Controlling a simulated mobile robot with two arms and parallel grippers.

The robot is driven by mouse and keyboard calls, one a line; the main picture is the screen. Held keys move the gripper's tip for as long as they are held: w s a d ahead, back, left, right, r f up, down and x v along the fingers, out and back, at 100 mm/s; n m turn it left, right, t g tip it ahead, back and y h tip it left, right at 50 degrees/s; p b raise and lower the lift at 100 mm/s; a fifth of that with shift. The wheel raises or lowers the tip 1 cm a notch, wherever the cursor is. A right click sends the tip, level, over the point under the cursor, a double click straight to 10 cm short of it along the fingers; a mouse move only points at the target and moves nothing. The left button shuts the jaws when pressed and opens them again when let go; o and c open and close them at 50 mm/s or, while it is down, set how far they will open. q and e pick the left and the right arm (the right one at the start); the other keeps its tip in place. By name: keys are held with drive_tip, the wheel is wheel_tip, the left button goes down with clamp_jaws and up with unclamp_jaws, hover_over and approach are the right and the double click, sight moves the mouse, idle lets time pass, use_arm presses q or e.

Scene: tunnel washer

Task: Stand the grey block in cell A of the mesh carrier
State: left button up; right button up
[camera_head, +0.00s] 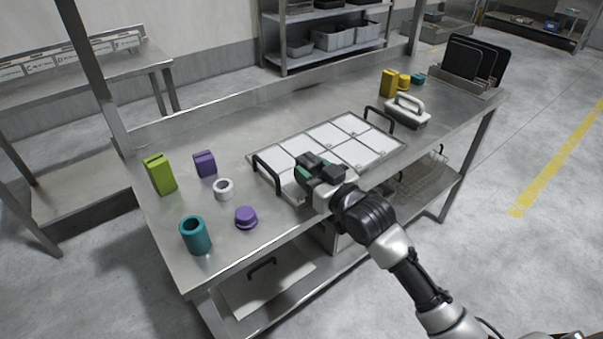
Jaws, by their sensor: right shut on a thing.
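The carrier (377,128) is a shallow metal tray with several white-floored cells and a black handle at each end. It lies on the steel table; its cell letters are too small to read. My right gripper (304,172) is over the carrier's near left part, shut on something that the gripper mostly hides. A dark green patch shows at its fingers, but I cannot tell what it belongs to. I see no grey block clearly, and cannot tell if the held thing touches the carrier. My left gripper is not in view.
Left on the table (190,284) are a lime block (161,175), a purple block (204,164), a white ring (224,189), a teal cylinder (195,236) and a purple knob (246,217). A white-handled tool (407,112), yellow block (388,82) and black tray rack (472,62) stand right.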

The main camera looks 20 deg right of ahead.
drive_tip(key=w+f, duration=0.1)
drive_tip(key=w+a+f, duration=0.1)
drive_tip(key=w, duration=0.1)
drive_tip(key=shift+w+a+f+b, duration=0.1)
drive_tip(key=shift+w+f+b, duration=0.05)
drive_tip(key=shift+f+b, duration=0.15)
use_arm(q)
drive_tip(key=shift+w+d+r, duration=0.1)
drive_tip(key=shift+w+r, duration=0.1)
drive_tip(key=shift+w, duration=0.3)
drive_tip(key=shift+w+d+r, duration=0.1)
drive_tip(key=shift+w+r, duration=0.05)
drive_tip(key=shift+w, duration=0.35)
use_arm(e)
drive_tip(key=shift+r, duration=0.15)
drive_tip(key=o, duration=0.8)
drive_tip(key=shift+f, duration=0.25)
drive_tip(key=o, duration=0.4)
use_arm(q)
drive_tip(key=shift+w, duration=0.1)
use_arm(e)
drive_tip(key=shift+o, duration=0.2)
